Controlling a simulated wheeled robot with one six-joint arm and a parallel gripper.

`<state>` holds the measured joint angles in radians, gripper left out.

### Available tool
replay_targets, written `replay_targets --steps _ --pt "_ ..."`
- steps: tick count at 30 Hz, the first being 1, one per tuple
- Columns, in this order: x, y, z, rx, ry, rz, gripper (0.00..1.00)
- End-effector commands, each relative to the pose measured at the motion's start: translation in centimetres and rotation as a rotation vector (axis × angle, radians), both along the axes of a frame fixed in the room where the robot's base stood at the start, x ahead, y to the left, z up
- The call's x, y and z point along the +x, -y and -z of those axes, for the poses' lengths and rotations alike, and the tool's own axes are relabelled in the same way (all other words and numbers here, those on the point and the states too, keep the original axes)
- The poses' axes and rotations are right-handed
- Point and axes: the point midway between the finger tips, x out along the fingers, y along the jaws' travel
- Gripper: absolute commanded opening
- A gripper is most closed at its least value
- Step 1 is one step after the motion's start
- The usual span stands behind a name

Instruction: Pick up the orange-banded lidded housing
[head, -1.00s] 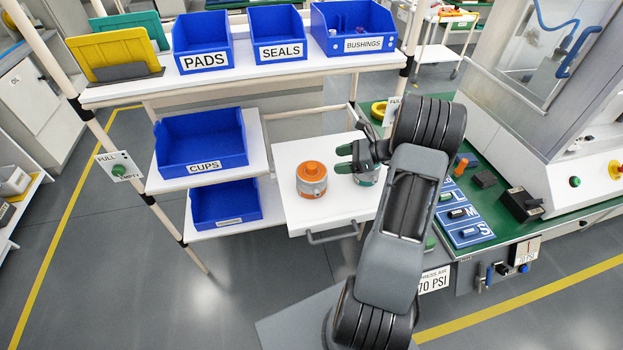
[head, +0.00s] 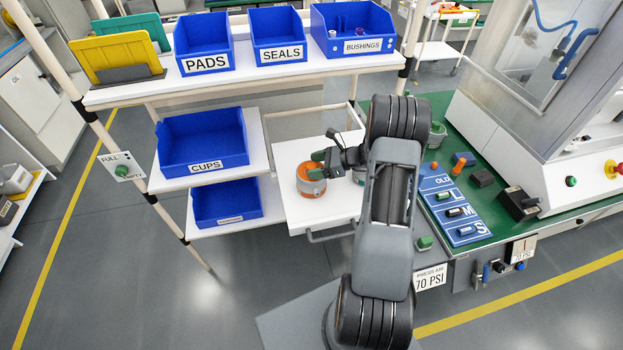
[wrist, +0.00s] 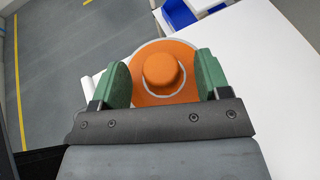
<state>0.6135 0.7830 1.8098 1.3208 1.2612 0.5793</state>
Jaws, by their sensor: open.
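The orange-banded lidded housing (head: 309,182) stands upright on the white pull-out shelf board, partly hidden by my gripper in the head view. In the wrist view its orange lid (wrist: 163,72) with a round knob shows from above. My gripper (head: 325,162) is open over the housing, coming from the right. In the wrist view its green fingers (wrist: 164,82) lie on either side of the lid knob, with a gap to the knob on both sides. I cannot tell how far below the fingertips the lid is.
The board (head: 330,219) has free room in front. Blue CUPS bin (head: 203,142) is at left. The upper shelf (head: 240,79) with blue bins is behind. The green press bench (head: 480,200) lies at right.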

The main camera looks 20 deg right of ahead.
Motion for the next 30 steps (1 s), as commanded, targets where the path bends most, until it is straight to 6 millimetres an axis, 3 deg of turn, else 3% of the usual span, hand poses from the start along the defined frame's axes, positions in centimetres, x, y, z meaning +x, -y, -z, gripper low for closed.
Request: replay_targets --steps 3,25,30 --pt "0.0 0.02 0.0 0.0 0.0 0.0 0.7" --pt "-0.02 0.05 -0.03 0.0 0.0 0.0 0.0" --pt "-0.02 0.05 -0.03 0.0 0.0 0.0 0.0"
